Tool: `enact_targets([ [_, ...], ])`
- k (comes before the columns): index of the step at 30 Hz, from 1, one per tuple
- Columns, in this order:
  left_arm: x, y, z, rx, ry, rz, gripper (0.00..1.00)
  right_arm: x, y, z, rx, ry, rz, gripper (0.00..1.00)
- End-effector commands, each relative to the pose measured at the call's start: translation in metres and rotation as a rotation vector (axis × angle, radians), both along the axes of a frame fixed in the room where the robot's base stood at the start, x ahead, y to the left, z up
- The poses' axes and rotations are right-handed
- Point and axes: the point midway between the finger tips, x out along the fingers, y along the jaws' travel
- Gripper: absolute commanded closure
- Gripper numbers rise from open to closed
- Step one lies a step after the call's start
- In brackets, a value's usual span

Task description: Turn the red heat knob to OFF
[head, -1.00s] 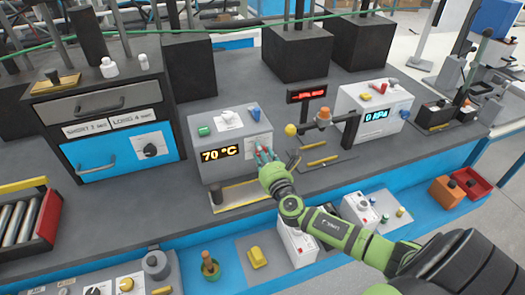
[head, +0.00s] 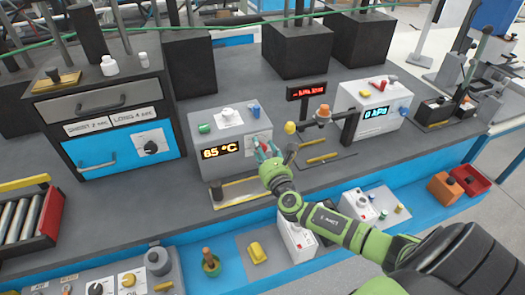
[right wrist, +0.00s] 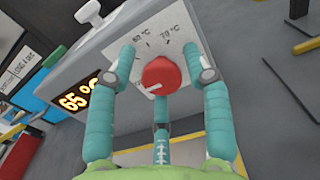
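The red heat knob (right wrist: 162,74) is on the front of a grey box, on a white dial plate (right wrist: 175,25) with marks around 60 °C or 80 °C and 70 °C. Its pale pointer (right wrist: 152,87) is toward the lower left. The box's display (head: 221,152) reads 65 °C. My right gripper (head: 266,150) is in front of the knob. In the right wrist view its teal fingers (right wrist: 158,58) stand on both sides of the knob, with narrow gaps showing. An OFF mark is not readable. My left gripper is not in view.
A small stand with a yellow ball (head: 290,128) is close to the right of my gripper. A yellow-edged tray (head: 240,192) lies below the box front.

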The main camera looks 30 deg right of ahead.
Motion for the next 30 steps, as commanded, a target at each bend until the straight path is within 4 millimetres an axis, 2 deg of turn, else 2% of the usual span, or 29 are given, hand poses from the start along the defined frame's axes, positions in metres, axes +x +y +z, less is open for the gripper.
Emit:
enact_targets([
  [9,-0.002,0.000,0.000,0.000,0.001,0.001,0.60,-0.001,0.001,-0.003,0.003,0.005,0.003,0.41],
  [13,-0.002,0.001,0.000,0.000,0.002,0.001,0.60,-0.010,0.004,-0.004,0.004,0.006,0.004,0.41],
  [17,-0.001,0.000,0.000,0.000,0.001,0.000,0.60,-0.032,0.009,-0.004,0.002,0.009,0.005,0.41],
  [24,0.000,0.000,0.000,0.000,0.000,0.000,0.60,-0.082,0.020,-0.004,0.002,0.008,0.004,0.41],
  [30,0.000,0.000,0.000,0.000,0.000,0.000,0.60,-0.109,0.027,-0.003,0.002,0.006,0.003,0.41],
])
